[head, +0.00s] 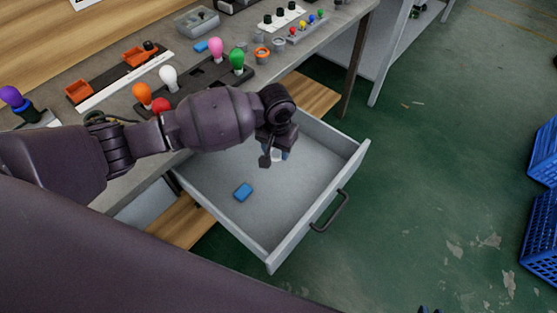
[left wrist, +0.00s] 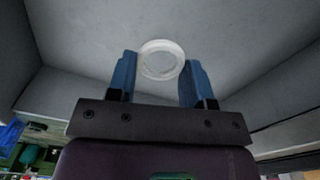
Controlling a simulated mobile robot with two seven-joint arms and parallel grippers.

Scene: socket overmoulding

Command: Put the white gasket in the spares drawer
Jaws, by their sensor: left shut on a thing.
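The spares drawer (head: 322,213) is pulled out below the workbench, with its dark handle at the front right. My left gripper (head: 276,157) reaches down over the inside of the drawer. In the left wrist view its two blue fingers (left wrist: 160,78) are shut on the white gasket (left wrist: 161,60), a pale ring, with grey drawer surfaces around it. In the head view the gasket is mostly hidden behind the gripper. Small dark blue tips at the bottom edge of the head view may be my right gripper (head: 430,309); its jaws cannot be made out.
The workbench (head: 190,62) holds coloured bulbs, orange parts and a grey tray (head: 197,22). Blue crates (head: 541,225) stand on the green floor at the right. Most of the drawer floor is clear.

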